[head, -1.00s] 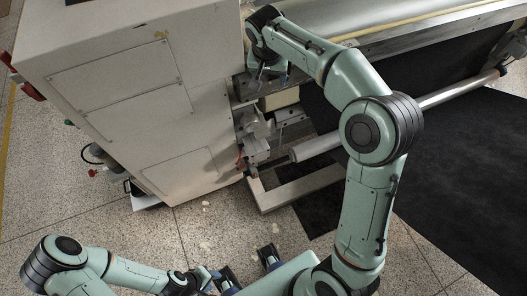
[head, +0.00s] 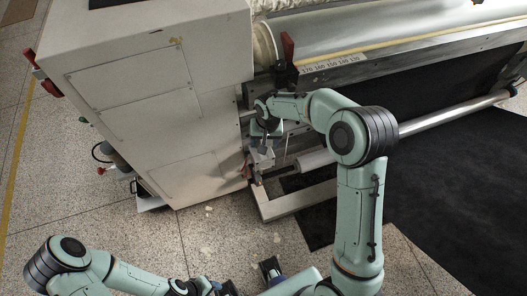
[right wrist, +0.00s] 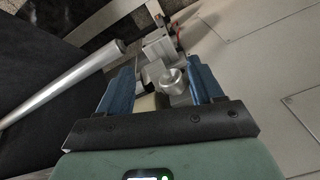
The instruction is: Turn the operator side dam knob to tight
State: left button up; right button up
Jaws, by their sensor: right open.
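A silver round knob (right wrist: 172,80) shows in the right wrist view, on a metal bracket assembly (right wrist: 158,50). I take it for the side dam knob; its setting cannot be read. My right gripper (right wrist: 165,80) is open, its two blue fingers on either side of the knob in the picture; whether they reach its depth or touch it I cannot tell. In the head view my right gripper (head: 262,140) points down at the bracket beside the white machine housing (head: 150,85), and hides the knob. My left gripper (head: 248,278) is low at the bottom edge, with its fingers apart and empty.
A metal roller bar (head: 420,122) runs right from the bracket, over dark sheet (head: 450,180). A grey frame (head: 290,203) sits low in front. A red handle (head: 288,45) stands above my right wrist.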

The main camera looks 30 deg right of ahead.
jog(key=shift+y, duration=0.3)
jog(key=shift+s+a+f, duration=0.2)
jog(key=shift+s+f, duration=0.05)
jog(key=shift+f, duration=0.35)
jog(key=shift+s+a+f, duration=0.25)
jog(key=shift+s+f, duration=0.05)
jog(key=shift+f, duration=0.25)
jog(key=shift+s+a+f, duration=0.2)
jog(key=shift+s+f, duration=0.05)
jog(key=shift+f, duration=0.35)
jog(key=s+a+f+n+g+y, duration=0.15)
jog(key=s+a+f, duration=0.35)
jog(key=s+f, duration=0.7)
jog(key=s+a+f, duration=0.2)
jog(key=s+f, duration=0.1)
jog(key=s, duration=0.5)
jog(key=s+a+f+y+p, duration=0.1)
jog(key=s+f, duration=0.3)
jog(key=s, duration=0.5)
jog(key=shift+s+a+f+m+g, duration=0.15)
jog(key=shift+s+a+m+g, duration=0.25)
jog(key=shift+a, duration=0.4)
jog(key=shift+w, duration=0.1)
